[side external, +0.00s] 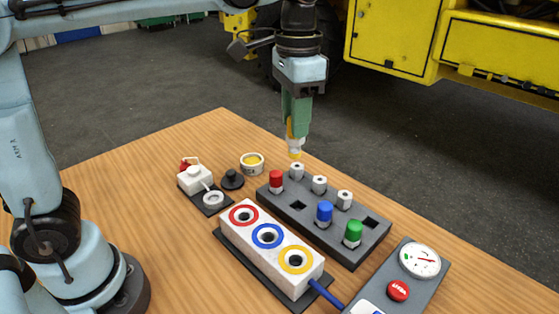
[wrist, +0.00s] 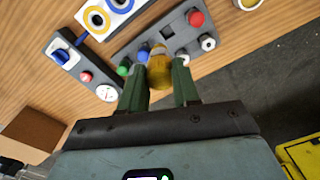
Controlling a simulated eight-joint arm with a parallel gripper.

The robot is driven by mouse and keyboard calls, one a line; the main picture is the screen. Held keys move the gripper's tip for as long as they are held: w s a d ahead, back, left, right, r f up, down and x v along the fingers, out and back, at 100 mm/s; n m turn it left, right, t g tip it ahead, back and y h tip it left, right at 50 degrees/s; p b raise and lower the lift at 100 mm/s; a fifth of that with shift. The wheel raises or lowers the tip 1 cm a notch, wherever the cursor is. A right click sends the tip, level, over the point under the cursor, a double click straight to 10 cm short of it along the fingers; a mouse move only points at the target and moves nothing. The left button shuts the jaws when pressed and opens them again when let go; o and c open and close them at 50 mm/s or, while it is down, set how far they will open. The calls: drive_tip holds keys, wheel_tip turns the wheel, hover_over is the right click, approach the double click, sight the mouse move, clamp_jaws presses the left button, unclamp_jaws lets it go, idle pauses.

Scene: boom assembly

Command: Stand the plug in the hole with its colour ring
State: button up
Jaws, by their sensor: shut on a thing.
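My gripper (side external: 295,125) is shut on a yellow plug (wrist: 160,70), held upright-looking above the back of the dark rack. The plug's yellow and whitish lower end (side external: 295,150) shows below the green fingers in the side view. The white block (side external: 311,283) stands at the front with a red ring (side external: 244,215), a blue ring (side external: 268,236) and a yellow ring (side external: 297,260), each around a dark, empty-looking hole. The yellow ring also shows in the wrist view (wrist: 97,20), up and left of the plug.
The dark rack (side external: 340,245) holds red (side external: 276,181), blue (side external: 324,213) and green (side external: 353,233) plugs, several white pieces and bare square sockets. A gauge panel (side external: 428,285) stands right, a yellow-topped tin (side external: 252,163) behind left. A blue cable leaves the white block.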

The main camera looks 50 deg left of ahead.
drive_tip(key=s+d+m, duration=0.5)
drive_tip(key=s+d, duration=0.5)
wheel_tip(320, 180, down, 10)
drive_tip(key=shift+w+f, duration=0.2)
drive_tip(key=shift+f, duration=0.05)
drive_tip(key=shift+f, duration=1.6)
idle(1.8)
drive_tip(key=o, duration=1.1)
drive_tip(key=shift+r, duration=0.1)
wheel_tip(320, 180, up, 7)
